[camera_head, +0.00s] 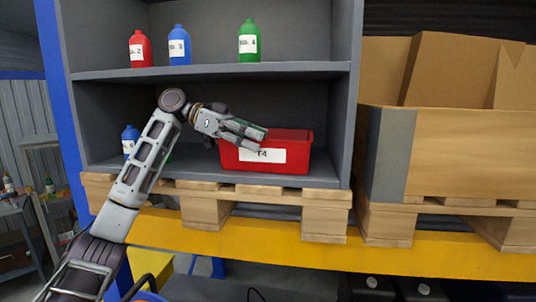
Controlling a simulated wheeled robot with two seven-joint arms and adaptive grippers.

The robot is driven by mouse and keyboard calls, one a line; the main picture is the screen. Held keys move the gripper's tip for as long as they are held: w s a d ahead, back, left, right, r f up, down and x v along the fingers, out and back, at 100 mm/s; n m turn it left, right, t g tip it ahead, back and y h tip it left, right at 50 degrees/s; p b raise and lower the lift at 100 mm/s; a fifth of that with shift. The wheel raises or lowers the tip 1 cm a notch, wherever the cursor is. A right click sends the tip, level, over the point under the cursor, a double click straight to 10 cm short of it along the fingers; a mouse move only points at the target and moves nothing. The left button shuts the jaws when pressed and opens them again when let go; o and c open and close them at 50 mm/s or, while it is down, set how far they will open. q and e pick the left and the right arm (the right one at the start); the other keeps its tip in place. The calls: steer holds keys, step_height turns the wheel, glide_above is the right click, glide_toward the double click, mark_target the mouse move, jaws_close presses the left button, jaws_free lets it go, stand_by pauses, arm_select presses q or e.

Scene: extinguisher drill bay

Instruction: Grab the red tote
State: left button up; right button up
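The red tote (293,150) stands on the lower shelf, right of its middle. It has a white label on its front, partly covered at the top left, and a "4" shows on it. My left gripper (256,138) reaches in from the left and lies in front of the tote's upper left part. Its fingers point right and slightly down. Whether they touch the tote, and whether they are open or shut, I cannot tell. My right gripper is not in view.
The grey shelf unit (210,72) holds red (140,50), blue (179,46) and green (249,42) bottles above. Another blue bottle (130,137) stands lower left. A wooden crate (470,150) with cardboard is at right. A yellow beam (420,258) runs below the pallets.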

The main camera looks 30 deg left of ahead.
arm_select(q)
jaws_close()
stand_by(0.4)
steer(key=shift+r, duration=0.15)
stand_by(0.4)
steer(key=shift+r+b, duration=0.35)
steer(key=shift+r, duration=1.2)
steer(key=shift+s+r, duration=0.1)
steer(key=s+a+b, duration=0.3)
steer(key=s, duration=0.5)
steer(key=s+a+b, duration=0.3)
steer(key=s, duration=0.5)
steer(key=shift+s, duration=0.4)
